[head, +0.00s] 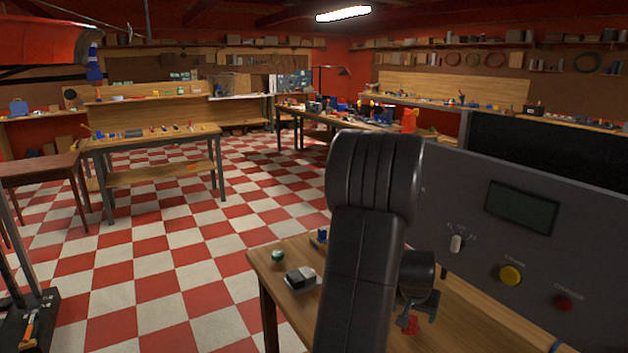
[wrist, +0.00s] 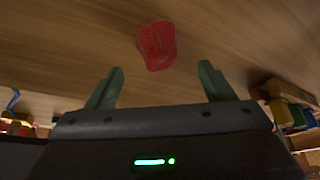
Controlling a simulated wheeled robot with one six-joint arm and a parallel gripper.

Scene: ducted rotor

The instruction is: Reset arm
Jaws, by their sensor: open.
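My black arm rises in the middle of the head view, in front of a wooden table (head: 262,262). My gripper (head: 413,322) hangs low over that table, just right of the arm and partly hidden by it. In the wrist view the two green fingers of my gripper (wrist: 160,82) stand wide apart with nothing between them. A red object (wrist: 157,45) lies on the wood beyond the fingertips, apart from them. It also shows in the head view (head: 411,325) near the gripper. Its exact shape is unclear.
A grey control panel (head: 480,225) with a screen, a yellow button (head: 510,275) and a red button (head: 563,303) stands close on the right. The checkered floor (head: 180,270) at left is largely clear.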

